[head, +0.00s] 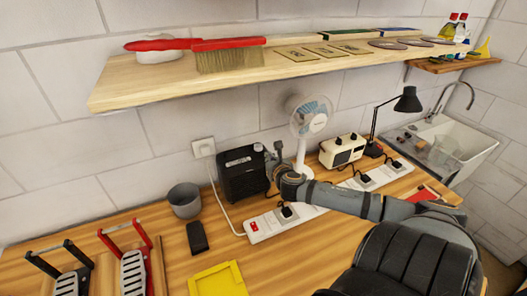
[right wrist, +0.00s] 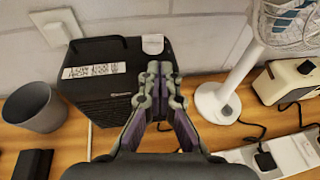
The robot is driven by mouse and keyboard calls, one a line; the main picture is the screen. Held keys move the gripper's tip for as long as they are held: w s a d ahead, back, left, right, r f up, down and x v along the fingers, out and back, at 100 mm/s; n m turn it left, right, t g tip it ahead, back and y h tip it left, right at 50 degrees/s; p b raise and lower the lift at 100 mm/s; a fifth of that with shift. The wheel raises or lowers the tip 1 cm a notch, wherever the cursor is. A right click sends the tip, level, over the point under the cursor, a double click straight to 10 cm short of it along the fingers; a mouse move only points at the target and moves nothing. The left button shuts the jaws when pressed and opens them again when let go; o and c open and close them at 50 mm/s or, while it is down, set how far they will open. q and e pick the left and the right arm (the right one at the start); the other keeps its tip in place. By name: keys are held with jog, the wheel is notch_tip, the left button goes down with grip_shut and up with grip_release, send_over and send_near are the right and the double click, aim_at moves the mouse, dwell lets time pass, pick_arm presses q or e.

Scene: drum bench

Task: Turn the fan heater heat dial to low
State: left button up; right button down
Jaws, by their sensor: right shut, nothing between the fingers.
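The fan heater looks to be the black box (head: 242,172) with a slatted front, standing on the bench against the wall. My right gripper (head: 273,151) is shut and empty at the heater's upper right corner. In the wrist view its fingertips (right wrist: 160,68) overlap the heater's right edge; contact is unclear. My left gripper is out of view.
A white fan (head: 302,140) stands close right of the gripper, with a cream box (head: 341,150) and black lamp (head: 406,101) beyond. A grey cup (head: 184,200) is left of the heater. A power strip (head: 262,225) lies in front. A wooden shelf (head: 150,85) hangs above.

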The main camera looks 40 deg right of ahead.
aim_at(261, 144)
jog(key=x, duration=0.2)
jog(key=p+x, duration=0.1)
jog(key=x, duration=0.2)
jog(key=r+x, duration=0.1)
jog(key=x, duration=0.1)
jog(key=shift+w+d+p, duration=0.1)
jog(key=shift+w+p, duration=0.2)
jog(key=shift+p, duration=0.1)
jog(key=shift+w+d, duration=0.15)
jog(key=shift+w, duration=0.1)
jog(key=shift+f, duration=0.1)
jog(key=shift+w+d+f+n+y+b, duration=0.1)
jog(key=shift+d+n+y+b, duration=0.05)
jog(key=shift+n+y+b, duration=0.35)
jog(key=shift+d+t, duration=0.1)
jog(key=shift+t, duration=0.2)
jog(key=shift+y+b, duration=0.3)
